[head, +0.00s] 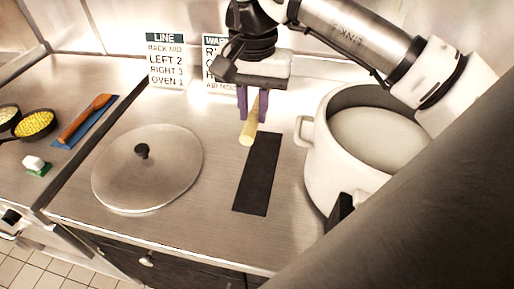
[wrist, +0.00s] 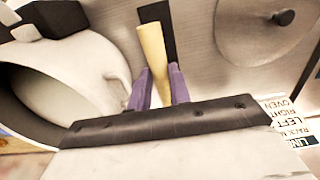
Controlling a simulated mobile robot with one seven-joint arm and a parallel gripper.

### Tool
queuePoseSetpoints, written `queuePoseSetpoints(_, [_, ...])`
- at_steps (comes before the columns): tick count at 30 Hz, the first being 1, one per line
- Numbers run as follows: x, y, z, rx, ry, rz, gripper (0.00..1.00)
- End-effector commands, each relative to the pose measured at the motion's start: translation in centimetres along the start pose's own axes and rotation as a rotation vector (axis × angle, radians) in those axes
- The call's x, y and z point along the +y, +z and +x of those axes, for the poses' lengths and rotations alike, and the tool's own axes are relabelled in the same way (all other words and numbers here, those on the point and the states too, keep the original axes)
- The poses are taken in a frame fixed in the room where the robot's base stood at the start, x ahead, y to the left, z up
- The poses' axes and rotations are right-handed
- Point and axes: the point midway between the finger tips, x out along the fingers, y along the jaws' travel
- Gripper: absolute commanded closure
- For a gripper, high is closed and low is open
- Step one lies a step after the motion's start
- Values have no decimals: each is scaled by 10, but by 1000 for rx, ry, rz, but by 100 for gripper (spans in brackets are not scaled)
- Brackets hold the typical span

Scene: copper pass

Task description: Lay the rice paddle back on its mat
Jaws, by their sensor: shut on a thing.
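The rice paddle (head: 249,131) is a pale yellow, wooden-looking piece held in my gripper (head: 252,117). My gripper has purple fingers and is shut on it, above the counter near the far end of the black mat. The paddle also shows in the wrist view (wrist: 153,47), between the purple fingers (wrist: 160,88); its far part is hidden by the gripper. The dark mat (head: 257,177) lies bare on the steel counter, between the round lid and the white pot. Part of the mat shows behind the paddle in the wrist view (wrist: 158,14).
A large white pot (head: 325,165) of pale contents stands close right of the mat. A round steel lid (head: 148,175) lies left. Farther left are a wooden utensil (head: 85,118) on a blue mat, a sponge-like block (head: 37,165) and pans. Sign cards (head: 167,60) stand behind.

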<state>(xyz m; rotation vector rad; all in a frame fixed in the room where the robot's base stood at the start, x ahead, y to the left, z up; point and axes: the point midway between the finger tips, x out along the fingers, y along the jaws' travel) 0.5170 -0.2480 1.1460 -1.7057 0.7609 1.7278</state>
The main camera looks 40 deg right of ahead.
Motion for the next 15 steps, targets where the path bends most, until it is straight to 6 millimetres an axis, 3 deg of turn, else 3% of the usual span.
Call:
queuePoseSetpoints(5, [3, 2, 20, 0, 2, -4, 100])
queuePoseSetpoints(15, [3, 1, 110, -3, 0, -4, 100])
